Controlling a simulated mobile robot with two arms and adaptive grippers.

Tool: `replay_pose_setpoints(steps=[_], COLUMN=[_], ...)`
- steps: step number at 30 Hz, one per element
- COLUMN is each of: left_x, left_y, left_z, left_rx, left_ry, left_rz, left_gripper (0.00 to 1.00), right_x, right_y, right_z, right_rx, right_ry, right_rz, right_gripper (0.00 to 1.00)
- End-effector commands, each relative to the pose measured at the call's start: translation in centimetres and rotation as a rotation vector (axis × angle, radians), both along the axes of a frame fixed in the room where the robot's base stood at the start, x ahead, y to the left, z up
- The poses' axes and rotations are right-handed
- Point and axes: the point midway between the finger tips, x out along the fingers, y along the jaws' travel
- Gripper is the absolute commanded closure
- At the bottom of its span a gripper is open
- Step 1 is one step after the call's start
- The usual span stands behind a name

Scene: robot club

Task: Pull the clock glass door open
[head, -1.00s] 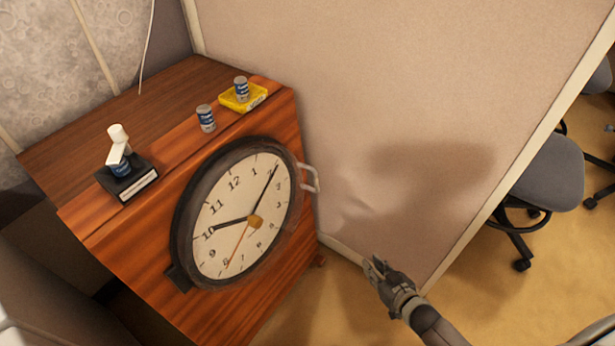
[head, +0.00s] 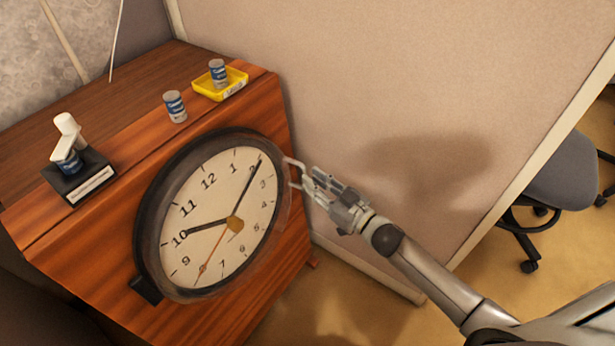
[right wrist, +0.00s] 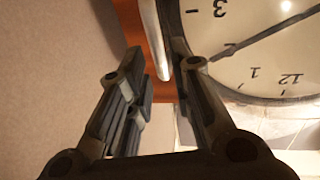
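The round clock (head: 205,222) is set in the front of a wooden cabinet, with a white face, dark rim and clear glass door. I cannot tell whether the door stands slightly ajar. Its pale handle (head: 291,172) sticks out from the right edge. My right gripper (head: 312,184) is at the handle, with its fingertips pointing left towards it. In the right wrist view, the handle (right wrist: 154,38) shows between the two spread fingertips (right wrist: 157,62), and no firm hold is visible. My left gripper is not in view.
On the wooden cabinet (head: 130,90) stand a can (head: 175,106), a yellow tray (head: 234,82) holding another can (head: 218,72), and a black stand (head: 84,180) with a white-topped item. A beige partition (head: 400,70) rises close behind my right gripper. An office chair (head: 562,170) stands at the far right.

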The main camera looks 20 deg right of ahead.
Motion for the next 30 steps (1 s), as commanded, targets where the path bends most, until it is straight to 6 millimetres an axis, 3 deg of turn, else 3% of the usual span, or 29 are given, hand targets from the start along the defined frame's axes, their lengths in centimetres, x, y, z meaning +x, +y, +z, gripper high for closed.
replay_pose_setpoints(steps=[6, 18, 23, 30], left_x=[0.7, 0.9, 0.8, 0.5], left_y=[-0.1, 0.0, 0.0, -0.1], left_z=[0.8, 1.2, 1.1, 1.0], left_rx=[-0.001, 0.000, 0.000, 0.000], left_ry=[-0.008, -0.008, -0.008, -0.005], left_rz=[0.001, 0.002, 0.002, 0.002], left_gripper=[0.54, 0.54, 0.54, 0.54], right_x=[2.2, 2.7, 2.7, 2.7], right_y=[1.1, 1.4, 1.4, 1.3], right_z=[0.0, 0.0, 0.0, 0.0], right_rx=[0.000, 0.000, 0.000, 0.000], right_ry=[-0.001, 0.000, 0.000, 0.001], right_rz=[0.000, 0.000, 0.000, -0.001], right_gripper=[0.79, 0.79, 0.99, 1.00])
